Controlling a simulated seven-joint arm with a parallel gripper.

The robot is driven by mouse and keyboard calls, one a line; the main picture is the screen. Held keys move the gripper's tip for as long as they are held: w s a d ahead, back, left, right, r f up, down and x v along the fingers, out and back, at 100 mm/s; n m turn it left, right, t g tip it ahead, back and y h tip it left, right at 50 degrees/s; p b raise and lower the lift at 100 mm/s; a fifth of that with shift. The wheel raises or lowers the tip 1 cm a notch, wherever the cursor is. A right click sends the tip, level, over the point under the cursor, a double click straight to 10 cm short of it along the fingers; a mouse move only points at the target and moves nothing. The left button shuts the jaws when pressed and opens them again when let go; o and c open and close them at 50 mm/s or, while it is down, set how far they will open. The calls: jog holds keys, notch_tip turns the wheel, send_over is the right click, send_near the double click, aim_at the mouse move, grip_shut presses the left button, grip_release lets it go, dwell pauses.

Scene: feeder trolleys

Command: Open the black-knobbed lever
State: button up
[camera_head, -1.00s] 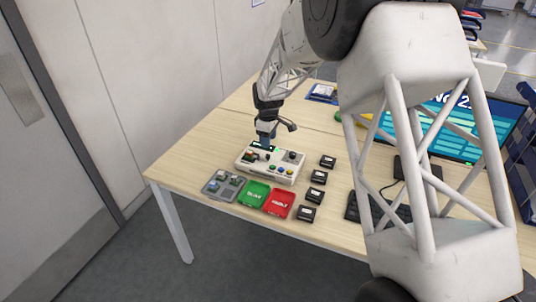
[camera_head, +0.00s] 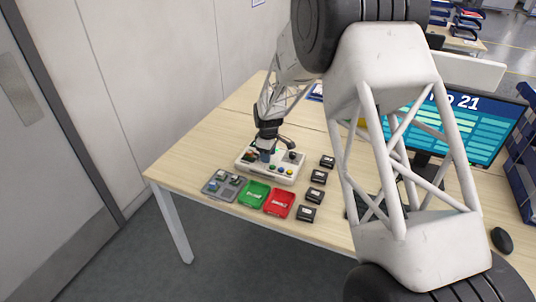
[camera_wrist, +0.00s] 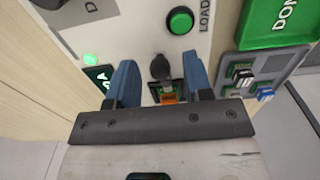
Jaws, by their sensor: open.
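The black-knobbed lever (camera_wrist: 160,67) rises from a white control box (camera_head: 287,178), and its round black knob shows between my fingers in the wrist view. My gripper (camera_wrist: 162,63) is open, with one blue finger on each side of the knob and a gap visible on both sides. An orange part (camera_wrist: 168,98) shows below the knob, partly hidden by my gripper's dark mount. In the head view my gripper (camera_head: 265,156) is low over the left part of the box and hides the lever there. I cannot tell how far the lever is tilted.
A green button (camera_wrist: 180,20) and a lit green lamp (camera_wrist: 90,59) are on the panel. A grey tray (camera_head: 222,196), green tray (camera_head: 253,204) and red tray (camera_head: 280,212) lie in front of the box. Several black modules (camera_head: 318,177) stand right. Bare tabletop is left.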

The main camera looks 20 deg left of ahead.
grip_shut()
jog(key=shift+s+m, duration=0.15)
jog(key=shift+m, duration=0.25)
jog(key=m, duration=0.1)
jog(key=s+m, duration=0.1)
jog(key=shift+a+m, duration=0.1)
jog(key=shift+m, duration=0.2)
jog(key=m, duration=0.1)
jog(key=s+m, duration=0.1)
jog(key=m, duration=0.1)
jog(key=shift+a, duration=0.3)
jog(key=m, duration=0.2)
jog(key=s+a+m, duration=0.1)
jog(key=m, duration=0.1)
jog(key=shift+s+a+m, duration=0.15)
jog(key=shift+a+m, duration=0.1)
jog(key=shift+m, duration=0.65)
jog(key=shift+s+a+m, duration=0.15)
jog(key=shift+a+m, duration=0.1)
jog(key=shift+m, duration=0.65)
